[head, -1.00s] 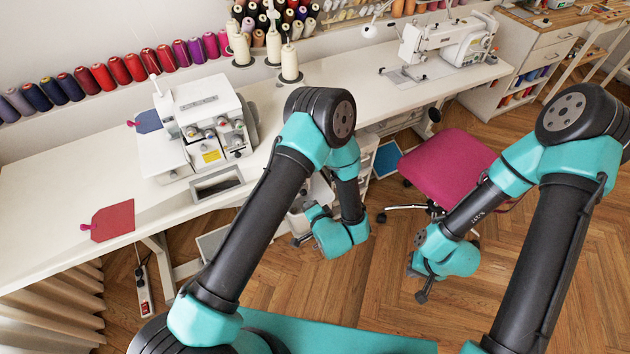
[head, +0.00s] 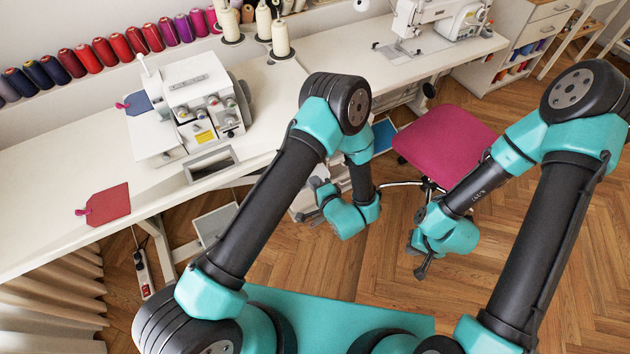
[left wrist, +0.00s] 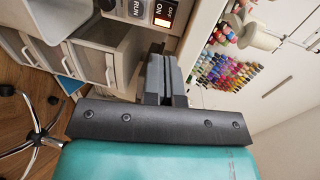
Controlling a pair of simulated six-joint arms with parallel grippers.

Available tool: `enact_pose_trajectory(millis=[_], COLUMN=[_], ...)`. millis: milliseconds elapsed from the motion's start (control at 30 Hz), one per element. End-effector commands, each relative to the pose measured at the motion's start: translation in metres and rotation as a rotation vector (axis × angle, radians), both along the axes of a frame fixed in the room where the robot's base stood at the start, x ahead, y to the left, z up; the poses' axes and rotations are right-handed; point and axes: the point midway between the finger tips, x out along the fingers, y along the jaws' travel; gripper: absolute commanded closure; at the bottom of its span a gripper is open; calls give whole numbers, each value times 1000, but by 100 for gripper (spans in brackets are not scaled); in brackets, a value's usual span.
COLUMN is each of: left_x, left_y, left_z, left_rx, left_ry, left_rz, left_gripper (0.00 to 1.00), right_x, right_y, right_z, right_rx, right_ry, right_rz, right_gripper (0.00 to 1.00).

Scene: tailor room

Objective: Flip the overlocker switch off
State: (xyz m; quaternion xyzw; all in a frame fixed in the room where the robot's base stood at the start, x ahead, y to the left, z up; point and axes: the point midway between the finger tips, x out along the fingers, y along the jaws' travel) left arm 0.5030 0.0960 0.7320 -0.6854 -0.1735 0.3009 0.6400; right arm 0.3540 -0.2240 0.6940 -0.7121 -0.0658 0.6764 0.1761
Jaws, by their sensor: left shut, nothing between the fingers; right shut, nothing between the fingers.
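The white overlocker (head: 202,108) stands on the long white table (head: 60,190) at the left in the head view. In the left wrist view a lit switch (left wrist: 164,13) with ON lettering shows at the top edge, beside a RUN label (left wrist: 136,8). My left gripper (left wrist: 166,78) is shut and empty, its fingers pointing toward the switch panel and apart from it. In the head view my left gripper (head: 318,192) hangs in front of the table edge, right of the overlocker. My right gripper (head: 420,268) is shut and empty over the floor.
A pink chair (head: 445,145) stands between the arms and the table. A sewing machine (head: 440,25) is at the back right. A red fabric tag (head: 108,204) lies on the table's left part. Thread cones (head: 280,40) stand behind the overlocker. A power strip (head: 144,272) is on the floor.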

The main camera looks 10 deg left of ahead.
Motion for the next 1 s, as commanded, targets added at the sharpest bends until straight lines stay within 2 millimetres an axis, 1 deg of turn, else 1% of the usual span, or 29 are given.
enact_pose_trajectory(millis=[100, 467, 600, 800, 1000], left_x=[15, 61, 77, 88, 89], left_y=[13, 52, 64, 72, 73], left_z=[-4, -15, -12, -10, -10], left_rx=[-2, -1, -1, -1, 0], left_ry=[0, -1, -2, -1, 0], left_rz=[4, 4, 2, 0, -1], left_gripper=[100, 100, 100, 100, 100], right_x=[0, 0, 0, 0, 0], right_y=[0, 0, 0, 0, 0], right_z=[0, 0, 0, 0, 0], right_rx=[0, 0, 0, 0, 0], right_ry=[0, 0, 0, 0, 0], right_rz=[0, 0, 0, 0, 0], right_gripper=[100, 100, 100, 100, 100])
